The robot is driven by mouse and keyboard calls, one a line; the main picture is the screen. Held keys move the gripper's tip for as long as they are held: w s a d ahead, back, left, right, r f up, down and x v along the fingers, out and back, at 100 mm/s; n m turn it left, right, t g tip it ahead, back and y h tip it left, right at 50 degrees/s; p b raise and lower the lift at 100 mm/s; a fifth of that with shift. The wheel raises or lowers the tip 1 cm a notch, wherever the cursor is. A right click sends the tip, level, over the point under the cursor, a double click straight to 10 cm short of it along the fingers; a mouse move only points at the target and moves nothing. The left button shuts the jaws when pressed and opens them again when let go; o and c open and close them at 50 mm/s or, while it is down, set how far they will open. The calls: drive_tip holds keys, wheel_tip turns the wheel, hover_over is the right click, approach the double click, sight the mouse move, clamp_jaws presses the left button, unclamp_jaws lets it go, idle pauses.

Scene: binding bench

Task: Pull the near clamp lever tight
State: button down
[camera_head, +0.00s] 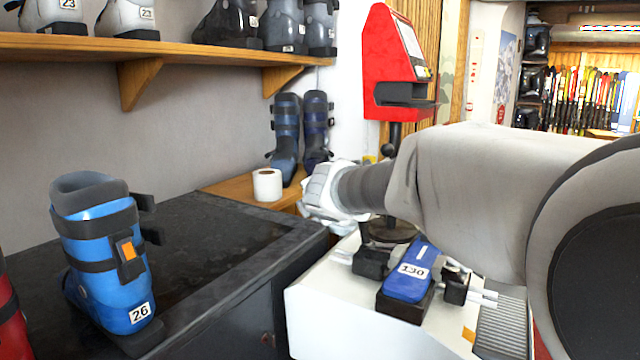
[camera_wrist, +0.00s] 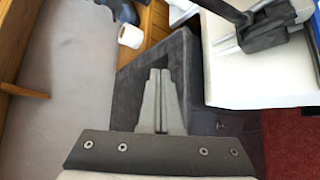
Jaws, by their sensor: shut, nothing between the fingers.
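My gripper (camera_wrist: 160,98) is shut and empty, its two grey fingers side by side over the dark bench in the wrist view. In the head view my wrist hides the fingertips. I cannot tell which part is the near lever.
A black bench (camera_head: 200,270) carries a blue boot labelled 26 (camera_head: 100,262). A paper roll (camera_head: 267,185) and dark blue boots (camera_head: 286,135) stand behind it on a wooden surface. A red machine (camera_head: 390,65) rises behind the white bench. A wooden shelf (camera_head: 140,45) holds more boots.

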drive_tip(key=a+f+y+p, duration=0.2)
drive_tip(key=a+y+p, duration=0.2)
drive_tip(key=a, duration=0.4)
drive_tip(key=w+d+r+m+t+h+p, duration=0.1)
drive_tip(key=d+r+m+t+h+p, duration=0.2)
drive_tip(key=d+m+t+h+p, duration=0.35)
drive_tip(key=w+d+m+g+b, duration=0.1)
drive_tip(key=w+d+b, duration=0.2)
drive_tip(key=w+d, duration=0.4)
drive_tip(key=shift+w, duration=0.7)
drive_tip(key=shift+d+b, duration=0.15)
drive_tip(key=shift+b, duration=0.2)
